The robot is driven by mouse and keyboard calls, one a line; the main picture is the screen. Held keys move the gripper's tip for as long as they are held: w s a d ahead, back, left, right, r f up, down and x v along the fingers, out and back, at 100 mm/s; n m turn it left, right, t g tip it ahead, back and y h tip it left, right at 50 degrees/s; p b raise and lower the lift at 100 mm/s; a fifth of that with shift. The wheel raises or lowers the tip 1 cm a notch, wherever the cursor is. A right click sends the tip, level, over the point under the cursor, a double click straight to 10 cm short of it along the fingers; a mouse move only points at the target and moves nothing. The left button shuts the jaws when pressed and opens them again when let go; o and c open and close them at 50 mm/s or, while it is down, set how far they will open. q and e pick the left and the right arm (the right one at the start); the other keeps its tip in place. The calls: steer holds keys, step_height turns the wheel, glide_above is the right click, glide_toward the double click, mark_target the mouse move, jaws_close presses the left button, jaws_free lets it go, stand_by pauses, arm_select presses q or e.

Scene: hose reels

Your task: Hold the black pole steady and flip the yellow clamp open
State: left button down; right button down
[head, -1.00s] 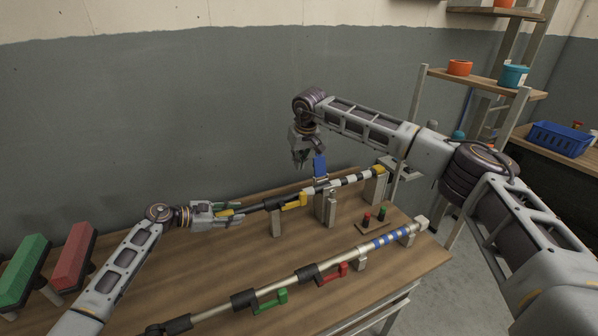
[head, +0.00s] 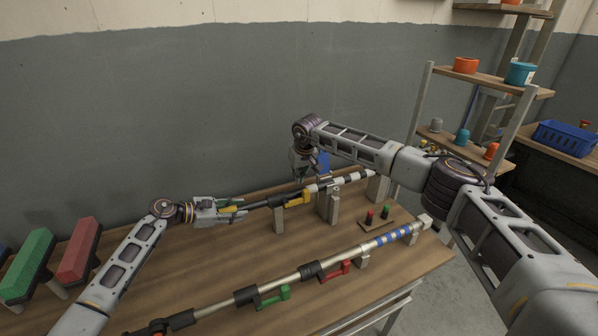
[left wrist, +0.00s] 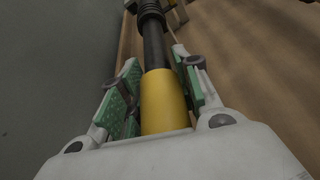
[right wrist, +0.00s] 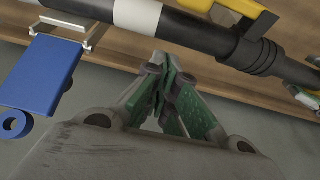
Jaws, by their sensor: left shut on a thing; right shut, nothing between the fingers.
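The black pole (head: 262,204) with white bands lies on supports along the back of the table. My left gripper (head: 232,211) is shut around its yellow end (left wrist: 163,100). The yellow clamp (head: 297,198) sits on the pole's middle; in the right wrist view only its lower part (right wrist: 240,8) shows at the top edge. I cannot tell whether the clamp is open. My right gripper (right wrist: 160,72) is shut and empty.
A blue flap (right wrist: 45,72) stands by the middle support, close to my right gripper. A second pole (head: 300,275) with a green clamp (head: 273,297) and a red clamp (head: 335,273) lies in front. Red and green pegs (head: 369,217) stand on a small base.

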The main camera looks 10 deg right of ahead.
mark_target(297, 199)
steer(key=shift+s+d, duration=0.2)
steer(key=shift+s, duration=0.8)
steer(key=shift+s+d, duration=0.15)
steer(key=shift+s, duration=0.85)
